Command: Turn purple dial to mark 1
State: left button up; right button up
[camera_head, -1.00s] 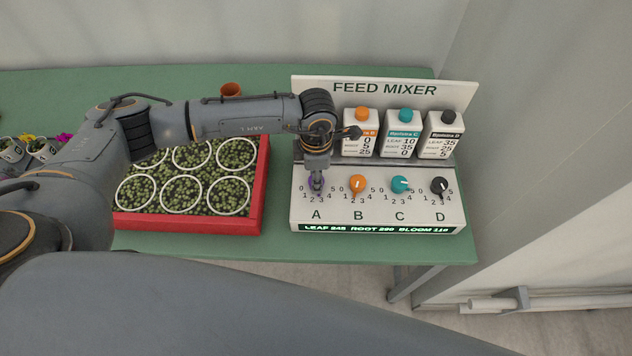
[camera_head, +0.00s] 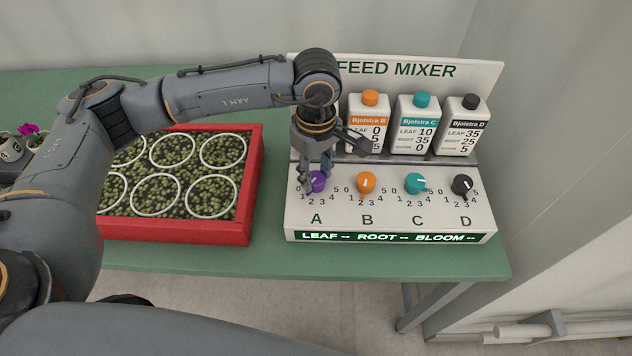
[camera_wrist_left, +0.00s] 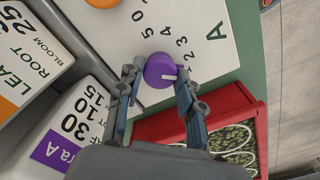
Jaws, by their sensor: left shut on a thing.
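The purple dial (camera_head: 320,181) sits above letter A at the left end of the white feed mixer panel (camera_head: 343,222). My left gripper (camera_head: 311,182) reaches down onto it and partly covers it in the head view. In the left wrist view the purple dial (camera_wrist_left: 159,70) lies between the two fingertips, and the gripper is shut on it. Its white pointer line faces right in that view; which mark it meets I cannot tell exactly. The display (camera_head: 390,237) reads LEAF --, ROOT --, BLOOM --. My right gripper is not in view.
Orange (camera_head: 366,183), teal (camera_head: 415,183) and black (camera_head: 462,185) dials stand to the right. Bottles, such as the orange-capped one (camera_head: 368,125), stand behind them. A red tray (camera_head: 247,190) of plants is close on the left. Green table (camera_head: 400,262) shows in front.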

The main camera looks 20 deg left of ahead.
aim_at(316, 177)
pick_arm(q)
jog(key=shift+m+b, duration=1.2)
jog(key=o, duration=1.2)
notch_tip(316, 177, up, 12)
